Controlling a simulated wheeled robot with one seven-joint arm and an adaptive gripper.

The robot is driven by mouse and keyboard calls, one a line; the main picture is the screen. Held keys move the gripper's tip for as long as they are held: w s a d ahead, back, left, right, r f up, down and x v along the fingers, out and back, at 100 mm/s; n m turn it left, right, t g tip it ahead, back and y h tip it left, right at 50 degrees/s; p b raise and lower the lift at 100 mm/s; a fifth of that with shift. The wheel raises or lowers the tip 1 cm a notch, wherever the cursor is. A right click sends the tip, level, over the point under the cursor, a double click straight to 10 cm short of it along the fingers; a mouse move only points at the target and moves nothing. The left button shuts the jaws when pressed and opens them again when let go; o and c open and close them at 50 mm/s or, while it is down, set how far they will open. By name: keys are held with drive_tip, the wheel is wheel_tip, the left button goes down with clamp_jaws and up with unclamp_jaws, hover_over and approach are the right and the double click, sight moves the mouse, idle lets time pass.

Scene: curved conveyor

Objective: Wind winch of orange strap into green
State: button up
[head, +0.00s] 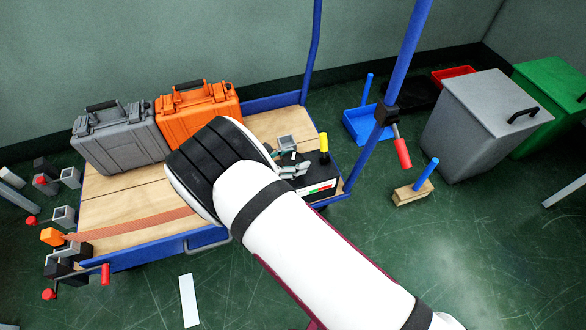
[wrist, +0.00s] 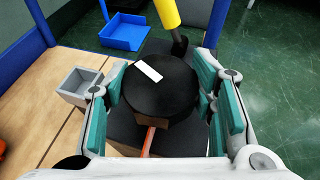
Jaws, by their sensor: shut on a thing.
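The winch of the orange strap stands at the right end of the cart bed, a dark box (head: 318,194) with a small red, white and green gauge strip on its side. Its round black knob (wrist: 158,92) with a white mark fills the middle of the wrist view. A yellow-handled lever (head: 323,143) rises beside it and also shows in the wrist view (wrist: 167,13). My gripper (head: 290,165) is shut on the knob, teal pads on both sides. The orange strap (head: 130,223) runs left along the bed to an orange block (head: 51,236). The gauge's reading is too small to tell.
A grey case (head: 118,140) and an orange case (head: 199,113) stand at the back of the cart. A grey square cup (wrist: 82,85) is left of the knob. Blue posts rise at the cart's right end. A grey bin (head: 470,135) stands on the floor beyond.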

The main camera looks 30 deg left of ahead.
sight(292, 160)
drive_tip(key=m+h+b, duration=0.1)
drive_tip(key=m+g+h+b, duration=0.1)
drive_tip(key=shift+f+m+g+h, duration=0.25)
drive_tip(key=shift+m+g+h, duration=0.05)
drive_tip(key=shift+m+h, duration=0.1)
drive_tip(key=shift+r+m+g+h+b, duration=0.15)
drive_tip(key=shift+m+g+h+b, duration=0.15)
drive_tip(key=shift+m+g+h, duration=1)
drive_tip(key=shift+m, duration=0.4)
drive_tip(key=o, duration=1.2)
drive_tip(key=shift+c, duration=0.2)
drive_tip(key=shift+r+g, duration=0.1)
drive_tip(key=shift+g, duration=0.2)
wheel_tip(292, 160, up, 10)
drive_tip(key=shift+f, duration=0.1)
